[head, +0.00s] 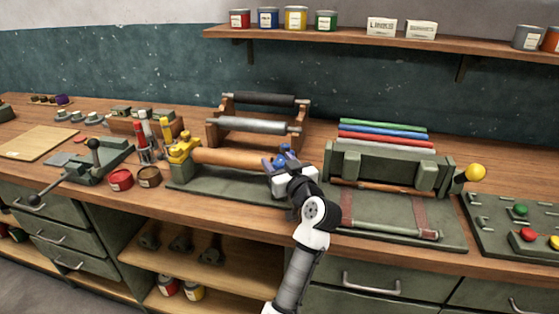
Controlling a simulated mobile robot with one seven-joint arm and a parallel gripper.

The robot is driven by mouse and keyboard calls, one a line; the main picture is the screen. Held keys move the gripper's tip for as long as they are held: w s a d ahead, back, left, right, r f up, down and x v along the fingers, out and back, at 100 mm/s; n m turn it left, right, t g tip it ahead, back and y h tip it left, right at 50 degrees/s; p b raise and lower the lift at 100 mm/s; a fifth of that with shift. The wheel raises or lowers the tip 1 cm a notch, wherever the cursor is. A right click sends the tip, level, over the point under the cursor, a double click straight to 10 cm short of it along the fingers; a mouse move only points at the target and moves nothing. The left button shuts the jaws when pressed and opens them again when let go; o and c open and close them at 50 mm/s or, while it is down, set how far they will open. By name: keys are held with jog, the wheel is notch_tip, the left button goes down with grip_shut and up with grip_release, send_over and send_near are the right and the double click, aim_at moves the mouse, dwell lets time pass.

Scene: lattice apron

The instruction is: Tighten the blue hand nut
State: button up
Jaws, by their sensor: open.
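The blue hand nut (283,158) shows at the right end of a wooden roller (235,158), on a green-grey base (228,182). My gripper (280,170) is right at the nut, in front of it and partly covering it. The jaws are open. The picture is too small to tell whether the fingers touch the nut or stand around it. A yellow fitting (181,149) stands at the roller's left end.
A rack with a black roller and a grey roller (255,124) stands behind. A green press (387,168) with a yellow knob (476,172) is close on the right. Red and brown tins (120,180) stand on the left. A shelf (400,40) hangs above.

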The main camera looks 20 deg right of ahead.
jog(key=c, duration=1)
jog(key=shift+o, duration=0.2)
